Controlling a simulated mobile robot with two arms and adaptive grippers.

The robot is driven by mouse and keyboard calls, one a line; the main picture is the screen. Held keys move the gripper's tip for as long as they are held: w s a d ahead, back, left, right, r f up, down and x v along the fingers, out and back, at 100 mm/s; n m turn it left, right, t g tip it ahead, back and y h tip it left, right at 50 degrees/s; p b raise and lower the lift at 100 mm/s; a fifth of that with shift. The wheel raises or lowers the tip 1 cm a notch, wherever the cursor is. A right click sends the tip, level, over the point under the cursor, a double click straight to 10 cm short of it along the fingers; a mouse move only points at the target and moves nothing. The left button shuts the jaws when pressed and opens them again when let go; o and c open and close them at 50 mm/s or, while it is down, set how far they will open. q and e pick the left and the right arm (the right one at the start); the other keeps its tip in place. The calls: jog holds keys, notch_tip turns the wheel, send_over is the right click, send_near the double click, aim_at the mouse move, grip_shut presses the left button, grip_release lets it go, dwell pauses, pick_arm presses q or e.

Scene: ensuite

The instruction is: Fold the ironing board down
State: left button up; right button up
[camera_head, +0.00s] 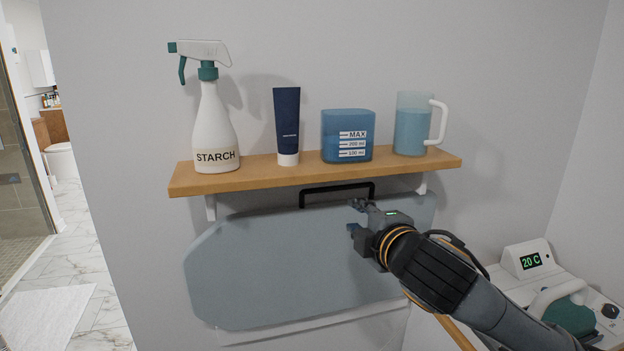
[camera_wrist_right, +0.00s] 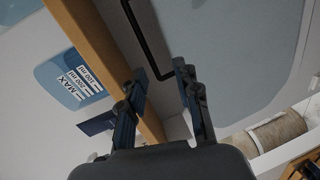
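The grey-blue ironing board (camera_head: 270,265) stands upright, flat against the wall under the shelf. A black handle (camera_head: 337,187) sticks up at its top edge, just below the shelf. My right gripper (camera_head: 354,216) is in front of the board's upper part, a little below and right of the handle's middle. There the handle (camera_wrist_right: 143,45) runs down toward the fingertips, and the board (camera_wrist_right: 240,50) fills the upper right. I cannot tell whether the fingers touch the board. My left gripper is not in view.
A wooden shelf (camera_head: 320,176) overhangs the handle closely. It bears a starch spray bottle (camera_head: 214,125), a dark blue tube (camera_head: 287,120), a blue measuring cup (camera_head: 347,137) and a water jug (camera_head: 411,130). A steam iron (camera_head: 570,312) stands at the lower right.

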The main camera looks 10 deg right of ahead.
aim_at(332, 190)
jog(key=shift+n+t, duration=0.3)
jog(key=shift+n, duration=0.1)
jog(key=w+b, duration=0.1)
jog(key=w, duration=0.2)
jog(key=w+b, duration=0.1)
jog(key=w, duration=0.3)
jog(key=w+a+b, duration=0.1)
jog(key=w, duration=0.2)
jog(key=shift+w+r+b, duration=0.15)
jog(key=shift+w+b, duration=0.2)
jog(key=shift+b, duration=0.05)
jog(key=shift+w, duration=0.55)
grip_shut()
